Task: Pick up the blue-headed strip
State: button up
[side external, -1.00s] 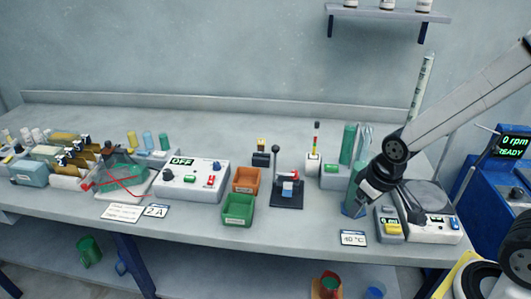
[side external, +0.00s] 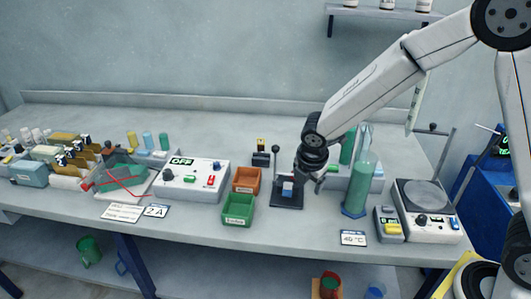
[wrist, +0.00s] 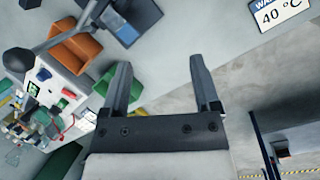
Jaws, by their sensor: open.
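I cannot pick out a blue-headed strip with certainty. The blue block also shows in the wrist view (wrist: 126,34), near the top. My gripper (side external: 317,186) hangs above the bench, just right of the stand. In the wrist view my gripper (wrist: 159,66) has its two fingers wide apart with nothing between them; bare bench and floor lie beyond.
Left of the stand are an orange bin (side external: 246,180), a green bin (side external: 238,210) and a control box (side external: 190,180) reading OFF. A green cylinder (side external: 358,185) stands to the right. A card (side external: 353,238) reads 40 °C near the front edge. The front middle bench is clear.

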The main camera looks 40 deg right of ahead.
aim_at(287, 191)
jog(key=w+a+f+n+h, duration=0.1)
jog(key=w+f+n, duration=0.2)
jog(key=w+n, duration=0.2)
jog(key=shift+w+f+n+t, duration=0.3)
jog(key=shift+w+f+n, duration=0.1)
jog(key=shift+n, duration=0.7)
jog(key=shift+x, duration=2.5)
jog(key=shift+a, duration=0.15)
grip_shut()
